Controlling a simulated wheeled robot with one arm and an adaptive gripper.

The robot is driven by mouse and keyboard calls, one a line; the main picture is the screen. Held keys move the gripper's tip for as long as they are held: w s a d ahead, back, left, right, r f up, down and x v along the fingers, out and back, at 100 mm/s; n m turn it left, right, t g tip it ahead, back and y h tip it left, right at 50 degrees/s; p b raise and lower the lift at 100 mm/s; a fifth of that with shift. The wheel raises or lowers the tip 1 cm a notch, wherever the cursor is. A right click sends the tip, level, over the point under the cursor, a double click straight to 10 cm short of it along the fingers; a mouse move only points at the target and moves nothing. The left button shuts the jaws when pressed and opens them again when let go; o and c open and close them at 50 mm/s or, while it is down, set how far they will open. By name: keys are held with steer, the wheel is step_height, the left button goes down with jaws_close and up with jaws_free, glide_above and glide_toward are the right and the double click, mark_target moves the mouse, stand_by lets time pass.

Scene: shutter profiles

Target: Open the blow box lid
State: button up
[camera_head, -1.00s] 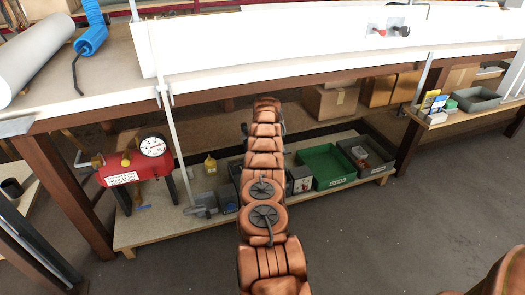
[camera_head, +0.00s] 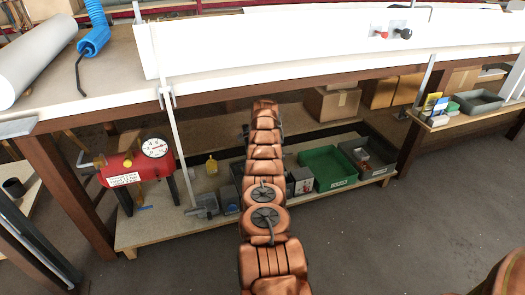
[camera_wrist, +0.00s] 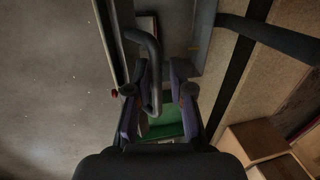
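In the wrist view my gripper (camera_wrist: 158,90) has its two dark fingers apart. A dark curved bar handle (camera_wrist: 146,42) runs between them, closer to the left finger; I cannot tell whether it touches. Behind the handle is a grey, flat surface (camera_wrist: 182,40), which may be the blow box; I see no raised lid. In the head view my arm reaches to the low shelf and hides the gripper. A small grey box (camera_head: 301,181) stands there beside the arm, left of the green bin; I cannot tell if it is the same thing.
The green bin (camera_head: 327,167) also shows below the fingers in the wrist view (camera_wrist: 166,128). A grey bin (camera_head: 366,157) and cardboard boxes (camera_head: 331,103) are near it. The workbench edge (camera_head: 215,88) is above the shelf (camera_head: 160,226). A red tank (camera_head: 122,171) is at left.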

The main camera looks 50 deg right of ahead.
steer(key=shift+o, duration=1.2)
steer(key=shift+s+d, duration=0.35)
steer(key=shift+d, duration=0.05)
steer(key=shift+s+d, duration=0.15)
steer(key=shift+s, duration=0.05)
